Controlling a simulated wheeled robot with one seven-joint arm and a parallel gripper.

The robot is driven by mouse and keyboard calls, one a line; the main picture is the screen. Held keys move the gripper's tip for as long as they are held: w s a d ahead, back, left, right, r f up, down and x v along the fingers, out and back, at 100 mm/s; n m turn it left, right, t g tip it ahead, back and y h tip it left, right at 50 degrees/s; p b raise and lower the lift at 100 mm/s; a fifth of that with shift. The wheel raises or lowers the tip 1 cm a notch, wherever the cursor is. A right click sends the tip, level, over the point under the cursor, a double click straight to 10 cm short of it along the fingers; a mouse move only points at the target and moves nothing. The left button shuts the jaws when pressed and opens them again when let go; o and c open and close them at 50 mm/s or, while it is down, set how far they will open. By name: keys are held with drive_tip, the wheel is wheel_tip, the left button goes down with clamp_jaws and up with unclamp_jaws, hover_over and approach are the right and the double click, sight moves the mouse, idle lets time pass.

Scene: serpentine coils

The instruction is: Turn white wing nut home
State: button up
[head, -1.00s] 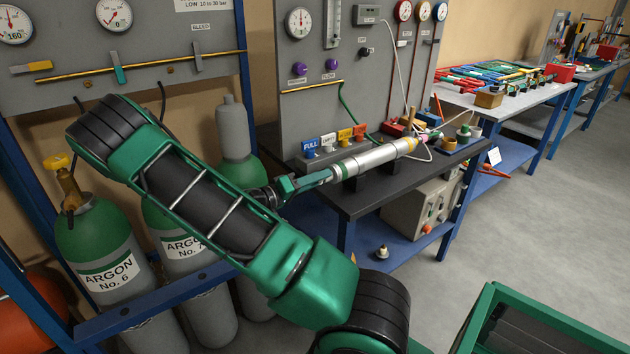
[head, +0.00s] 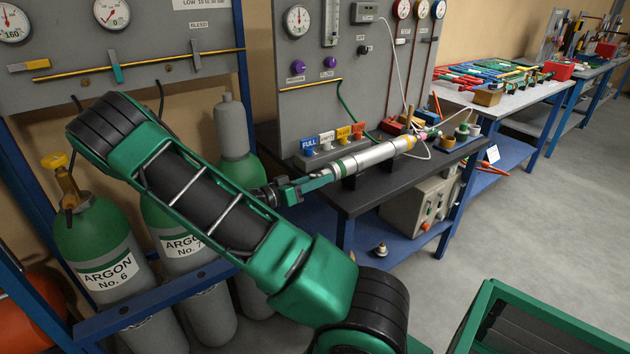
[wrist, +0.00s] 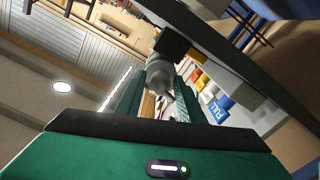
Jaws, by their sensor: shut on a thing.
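A silver cylinder (head: 375,157) with a green band and a yellow ring lies along the dark bench top, held up on black supports. Its near end points at my gripper (head: 322,181), which reaches in from the left in line with it. In the wrist view, the cylinder end (wrist: 158,74) sits just beyond my fingers. The pale wing nut (wrist: 166,97) shows between the fingers of my gripper (wrist: 157,104), which is shut on it. In the head view the nut is hidden by the fingers, and how far it is threaded cannot be seen.
A row of coloured tags marked FULL (head: 308,144) and others stands behind the cylinder. A grey gauge panel (head: 350,90) rises at the back. Green argon bottles (head: 95,245) stand at the left.

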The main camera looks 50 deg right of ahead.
drive_tip(key=shift+w+d+r, duration=0.1)
drive_tip(key=shift+w+r, duration=0.25)
drive_tip(key=shift+r, duration=0.15)
drive_tip(key=o, duration=1)
drive_tip(key=shift+c, duration=0.2)
drive_tip(key=shift+s+f, duration=0.1)
drive_tip(key=v, duration=1.1)
drive_tip(key=shift+f, duration=0.15)
